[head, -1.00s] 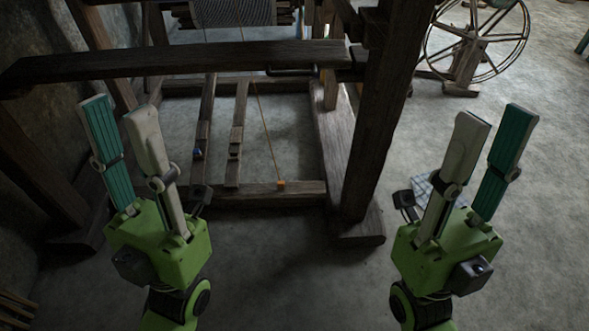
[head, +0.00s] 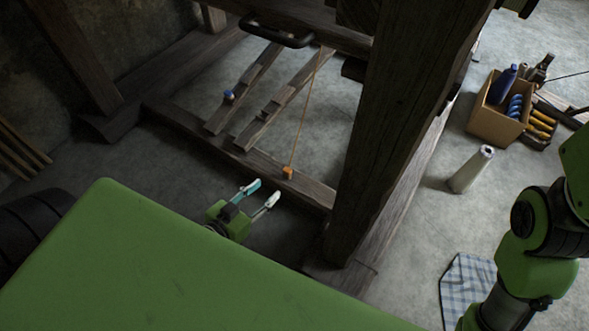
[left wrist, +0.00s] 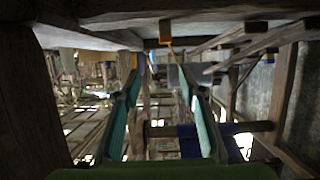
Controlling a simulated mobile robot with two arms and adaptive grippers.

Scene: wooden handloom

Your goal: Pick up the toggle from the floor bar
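The toggle (head: 288,172) is a small orange block at the floor bar (head: 312,190), with a thin tan cord rising from it. It also shows in the left wrist view as an orange piece (left wrist: 165,32) at top centre, beyond the fingertips. My left gripper (head: 263,192) is low near the floor, in front of the bar and left of the toggle. Its two fingers are apart, with nothing between them. The left wrist view also shows the open fingers (left wrist: 160,72). My right arm shows at the right edge; its gripper is out of view.
A thick loom post (head: 400,110) stands just right of the toggle. Two wooden treadles (head: 245,85) lie behind the bar, one with a blue piece (head: 228,95). A cardboard box (head: 488,118), a pale cylinder (head: 470,168) and a checked cloth (head: 462,292) are on the floor at right.

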